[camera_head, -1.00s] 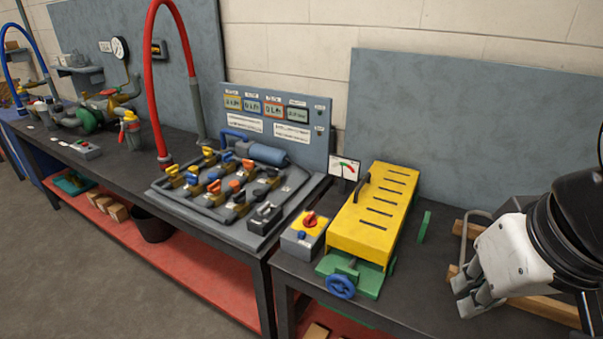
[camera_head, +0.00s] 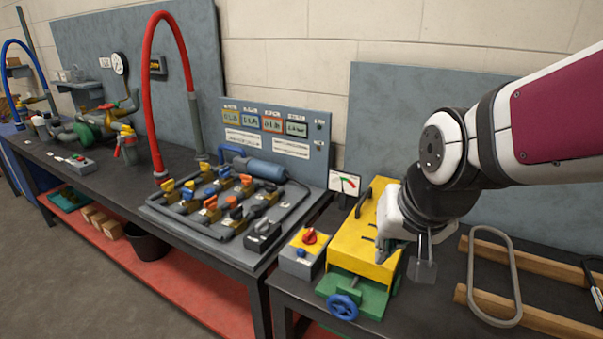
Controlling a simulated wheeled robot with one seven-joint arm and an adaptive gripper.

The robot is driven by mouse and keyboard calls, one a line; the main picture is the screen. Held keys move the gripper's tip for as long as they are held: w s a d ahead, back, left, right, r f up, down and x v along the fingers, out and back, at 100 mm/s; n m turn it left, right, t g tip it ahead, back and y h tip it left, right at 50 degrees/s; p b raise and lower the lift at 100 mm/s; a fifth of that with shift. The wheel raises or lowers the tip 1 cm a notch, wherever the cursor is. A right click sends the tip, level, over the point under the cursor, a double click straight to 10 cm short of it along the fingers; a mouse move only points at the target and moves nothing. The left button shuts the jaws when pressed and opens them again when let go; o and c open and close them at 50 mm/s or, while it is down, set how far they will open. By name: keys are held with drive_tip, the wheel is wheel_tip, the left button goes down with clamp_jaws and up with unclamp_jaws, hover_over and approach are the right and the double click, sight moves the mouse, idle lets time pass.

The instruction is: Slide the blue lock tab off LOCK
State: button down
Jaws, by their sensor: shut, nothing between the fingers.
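I cannot read any LOCK label there. My gripper (camera_head: 382,252) is shut and empty, over the front right part of the yellow housing (camera_head: 348,247). It is to the right of the grey box and apart from it.
A green vise with a blue handwheel (camera_head: 342,307) is at the housing's front. The valve board (camera_head: 225,212) is to the left. A grey loop (camera_head: 494,275) and wooden bars lie to the right.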

drive_tip(key=w+a+f+m+y+b, duration=0.1)
drive_tip(key=w+a+f, duration=0.2)
drive_tip(key=w+f, duration=0.2)
drive_tip(key=w+a+f+m+t+y+b, duration=0.1)
drive_tip(key=w+a+f, duration=0.3)
drive_tip(key=w, duration=0.5)
wheel_tip(320, 180, down, 2)
drive_tip(key=shift+w+a+f+m+b, duration=0.25)
drive_tip(key=shift+w+m+b, duration=0.15)
drive_tip(key=shift+m, duration=0.2)
drive_tip(key=b, duration=0.1)
approach(310, 253)
drive_tip(key=x, duration=0.5)
drive_tip(key=shift+w+f, duration=0.1)
drive_tip(key=shift+f, duration=0.15)
